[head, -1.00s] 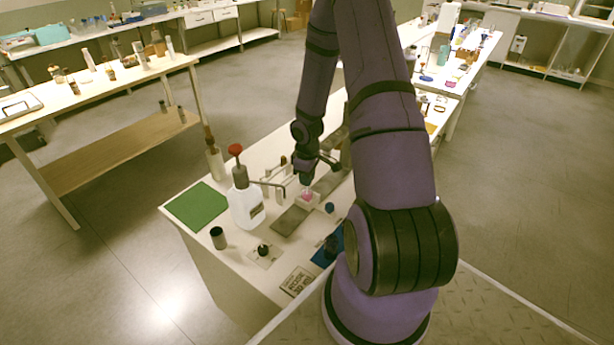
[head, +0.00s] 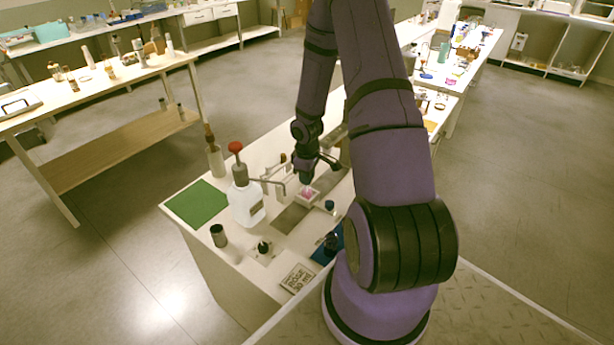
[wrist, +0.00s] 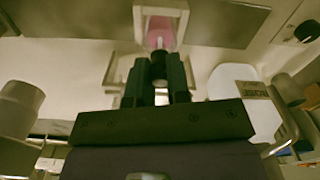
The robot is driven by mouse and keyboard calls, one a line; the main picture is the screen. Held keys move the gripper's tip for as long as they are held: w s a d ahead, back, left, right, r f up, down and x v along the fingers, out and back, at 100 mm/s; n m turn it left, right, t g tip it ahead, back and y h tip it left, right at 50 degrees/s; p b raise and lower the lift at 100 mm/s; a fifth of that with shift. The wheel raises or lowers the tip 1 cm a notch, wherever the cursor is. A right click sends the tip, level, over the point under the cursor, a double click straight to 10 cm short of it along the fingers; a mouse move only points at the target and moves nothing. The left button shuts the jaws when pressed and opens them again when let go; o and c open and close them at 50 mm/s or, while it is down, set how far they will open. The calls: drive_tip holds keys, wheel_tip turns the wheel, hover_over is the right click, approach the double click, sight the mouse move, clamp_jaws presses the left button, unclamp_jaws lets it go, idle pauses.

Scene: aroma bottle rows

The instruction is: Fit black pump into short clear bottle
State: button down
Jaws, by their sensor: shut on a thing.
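In the wrist view, my gripper (wrist: 158,85) is shut on a small black pump (wrist: 158,62). The pump's pale stem points at the short clear bottle (wrist: 160,33), which holds pink liquid and stands in a white square holder (wrist: 182,12). The stem tip overlaps the bottle in this view; I cannot tell how deep it is inside. In the head view, my gripper (head: 305,176) is just above the pink bottle (head: 309,192); the pump there is mostly hidden by the fingers.
A white jug (head: 246,205) with a red-topped pump stands left of the holder, its spout reaching toward it. Grey plates (head: 289,218) flank the holder.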

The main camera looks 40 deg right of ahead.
drive_tip(key=shift+f, duration=0.45)
idle(0.6)
drive_tip(key=c, duration=0.6)
unclamp_jaws()
drive_tip(key=shift+r, duration=0.1)
drive_tip(key=shift+r, duration=3.45)
